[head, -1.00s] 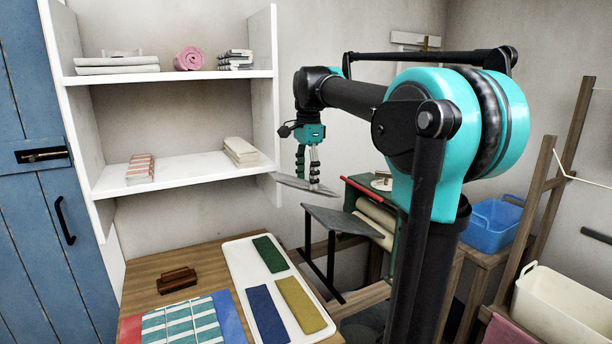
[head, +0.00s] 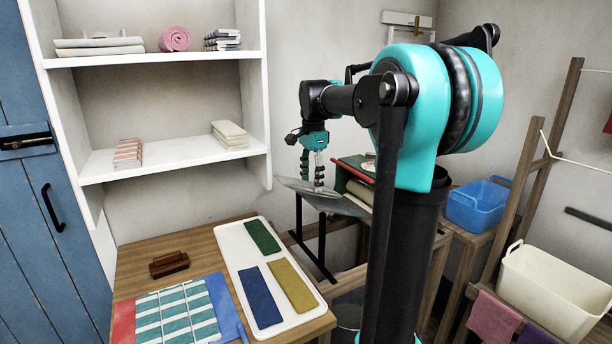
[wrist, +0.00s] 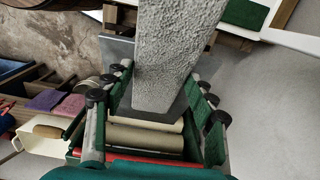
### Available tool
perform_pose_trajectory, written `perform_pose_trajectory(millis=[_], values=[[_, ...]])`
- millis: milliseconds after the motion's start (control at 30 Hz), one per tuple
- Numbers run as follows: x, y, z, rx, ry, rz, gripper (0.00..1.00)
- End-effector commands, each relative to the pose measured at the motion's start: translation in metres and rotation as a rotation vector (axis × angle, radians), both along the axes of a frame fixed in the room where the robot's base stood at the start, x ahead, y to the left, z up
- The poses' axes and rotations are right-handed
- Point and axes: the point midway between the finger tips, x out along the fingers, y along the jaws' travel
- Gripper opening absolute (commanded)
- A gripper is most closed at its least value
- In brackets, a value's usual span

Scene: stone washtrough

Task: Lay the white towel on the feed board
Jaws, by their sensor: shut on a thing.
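The white towel (head: 292,184) looks greyish and flat, and my gripper (head: 312,183) is shut on it. In the wrist view the towel (wrist: 178,50) is a rough pale strip running between the fingers of my gripper (wrist: 162,88). In the wrist view the board (wrist: 116,52) shows beside and behind the towel. I cannot tell whether they touch.
The mangle has a red bar (head: 354,171) and pale rollers (wrist: 145,138). A wooden table (head: 205,250) holds a white tray (head: 232,250) with folded cloths, a striped cloth (head: 175,315) and a brush (head: 169,264). Shelves stand behind; blue (head: 478,206) and cream (head: 545,290) tubs are right.

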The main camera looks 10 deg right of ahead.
Motion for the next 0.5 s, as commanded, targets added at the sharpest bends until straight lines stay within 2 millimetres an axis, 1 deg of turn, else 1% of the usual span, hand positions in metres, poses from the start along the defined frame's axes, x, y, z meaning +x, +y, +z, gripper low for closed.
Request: perform_pose_trajectory(millis=[500], values=[[0.012,-0.037,-0.025,0.000,0.000,-0.001,0.15]])
